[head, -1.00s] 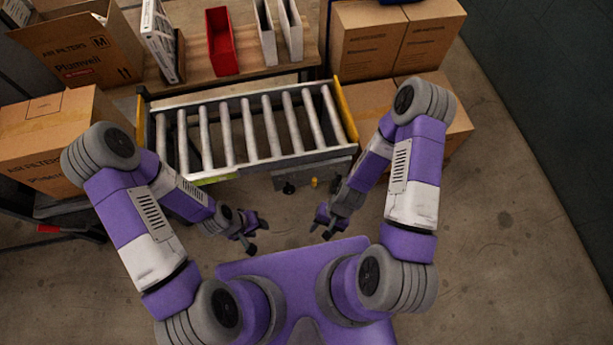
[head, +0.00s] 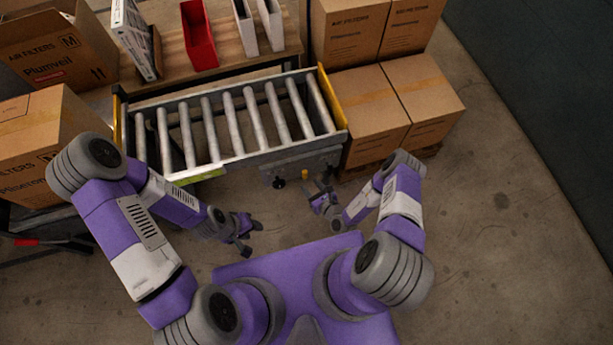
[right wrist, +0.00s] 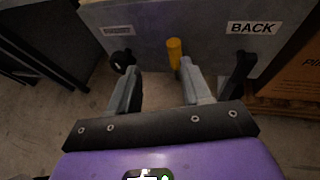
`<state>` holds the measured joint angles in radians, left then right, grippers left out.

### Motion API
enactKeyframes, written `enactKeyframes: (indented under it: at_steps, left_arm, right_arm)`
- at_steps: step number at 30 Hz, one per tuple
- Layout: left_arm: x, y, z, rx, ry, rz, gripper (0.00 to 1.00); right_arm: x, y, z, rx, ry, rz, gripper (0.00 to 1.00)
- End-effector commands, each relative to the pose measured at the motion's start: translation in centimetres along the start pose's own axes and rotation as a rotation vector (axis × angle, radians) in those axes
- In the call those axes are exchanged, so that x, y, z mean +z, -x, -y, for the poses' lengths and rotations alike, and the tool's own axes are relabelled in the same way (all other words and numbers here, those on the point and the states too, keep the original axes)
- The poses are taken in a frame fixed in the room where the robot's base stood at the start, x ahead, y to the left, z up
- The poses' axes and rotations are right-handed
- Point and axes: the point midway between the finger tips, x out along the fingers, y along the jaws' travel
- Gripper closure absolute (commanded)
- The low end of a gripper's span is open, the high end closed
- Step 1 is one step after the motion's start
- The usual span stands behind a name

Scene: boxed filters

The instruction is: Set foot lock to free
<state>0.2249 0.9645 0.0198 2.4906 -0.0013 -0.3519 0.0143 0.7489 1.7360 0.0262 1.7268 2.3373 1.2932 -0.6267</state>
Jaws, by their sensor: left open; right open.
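The roller cart (head: 300,152) stands in front of me with a grey panel (head: 290,172) below its near edge. A yellow lever (head: 305,174) and a black knob (head: 279,183) are on that panel. In the right wrist view the yellow lever (right wrist: 174,53) stands upright between a blurred label at left and a "BACK" label (right wrist: 254,27) at right. Which of these parts is the foot lock is not marked. My right gripper (head: 318,187) is open and empty, its fingers pointing at the panel close to the lever. My left gripper (head: 250,238) is open and empty above the floor.
Cartons (head: 365,110) stand close to the right of the cart, and another carton (head: 45,145) is at left. A wooden bench (head: 235,55) with a red bin (head: 198,35) is behind. The floor at right is clear.

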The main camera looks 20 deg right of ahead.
Motion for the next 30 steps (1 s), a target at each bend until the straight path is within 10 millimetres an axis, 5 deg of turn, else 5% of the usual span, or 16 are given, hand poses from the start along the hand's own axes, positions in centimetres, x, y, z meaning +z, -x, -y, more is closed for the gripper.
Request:
enactKeyframes:
  at_steps: [5,18,30]
  left_arm:
    - [0.0,-0.5,0.2,0.0,0.0,0.0,0.57]
    - [-0.1,-3.0,1.1,0.0,0.0,0.0,0.57]
    - [-0.1,-3.1,1.1,0.0,0.0,0.0,0.57]
  right_arm:
    - [-1.0,-0.8,1.6,-0.083,-0.003,-0.003,0.52]
    - [-0.9,-6.9,2.0,-0.079,-0.004,-0.002,0.52]
    - [-0.8,-7.5,2.1,-0.078,-0.005,-0.004,0.56]
